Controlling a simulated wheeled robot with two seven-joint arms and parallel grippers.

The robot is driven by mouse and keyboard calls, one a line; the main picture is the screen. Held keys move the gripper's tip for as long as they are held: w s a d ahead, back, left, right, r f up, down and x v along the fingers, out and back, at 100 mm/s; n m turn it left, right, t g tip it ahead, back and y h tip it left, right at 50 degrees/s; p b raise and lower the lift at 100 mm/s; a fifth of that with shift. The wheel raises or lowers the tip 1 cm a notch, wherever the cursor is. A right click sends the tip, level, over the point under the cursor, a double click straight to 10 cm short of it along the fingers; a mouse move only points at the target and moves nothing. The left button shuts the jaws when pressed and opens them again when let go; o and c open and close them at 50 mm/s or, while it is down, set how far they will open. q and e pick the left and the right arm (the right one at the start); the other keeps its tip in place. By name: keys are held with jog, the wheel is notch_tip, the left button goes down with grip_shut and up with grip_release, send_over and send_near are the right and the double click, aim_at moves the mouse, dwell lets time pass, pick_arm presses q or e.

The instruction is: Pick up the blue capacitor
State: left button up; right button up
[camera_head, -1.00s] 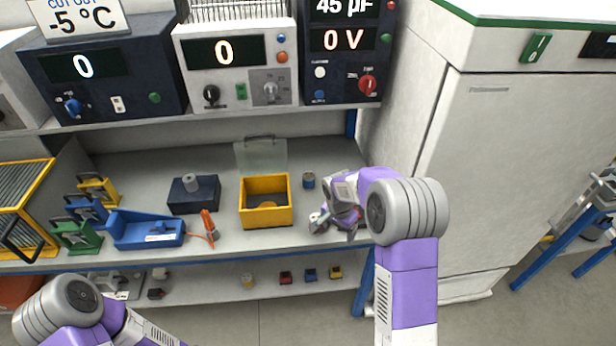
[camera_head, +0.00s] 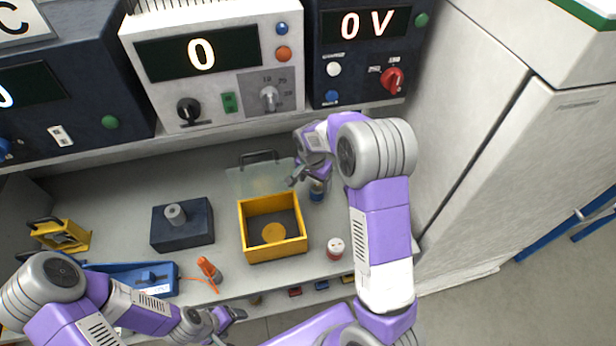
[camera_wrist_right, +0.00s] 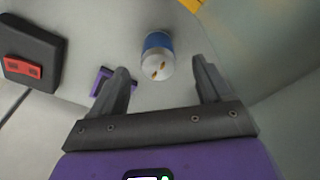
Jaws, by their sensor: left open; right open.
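The blue capacitor (camera_head: 317,193), a small can with a blue band, stands on the bench shelf just right of the yellow box, partly hidden by my right gripper in the head view. My left gripper (camera_head: 228,322) is open, low in the head view near the shelf's front edge.
The yellow box (camera_head: 275,245) with its clear lid raised stands left of the capacitor. A red-and-white can (camera_head: 336,248) is nearer the front edge. A dark block (camera_head: 182,225), an orange-handled tool (camera_head: 208,270) and a blue tray (camera_head: 150,278) lie left. Instruments stand above.

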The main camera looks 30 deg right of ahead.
aim_at(316, 187)
jog(key=shift+w+f, duration=0.2)
jog(key=shift+f, duration=0.2)
jog(key=shift+d+f, duration=0.2)
jog(key=shift+f, duration=0.7)
jog(key=shift+s+f+b, duration=0.1)
jog(key=shift+f+b, duration=0.1)
jog(key=shift+b, duration=0.1)
jog(key=f, duration=0.2)
jog(key=d+f, duration=0.1)
jog(key=f, duration=0.1)
jog(key=shift+f+b, duration=0.3)
jog(key=shift+b, duration=0.05)
jog(key=c, duration=1.2)
jog(key=shift+o, duration=0.2)
jog(key=shift+r, duration=0.1)
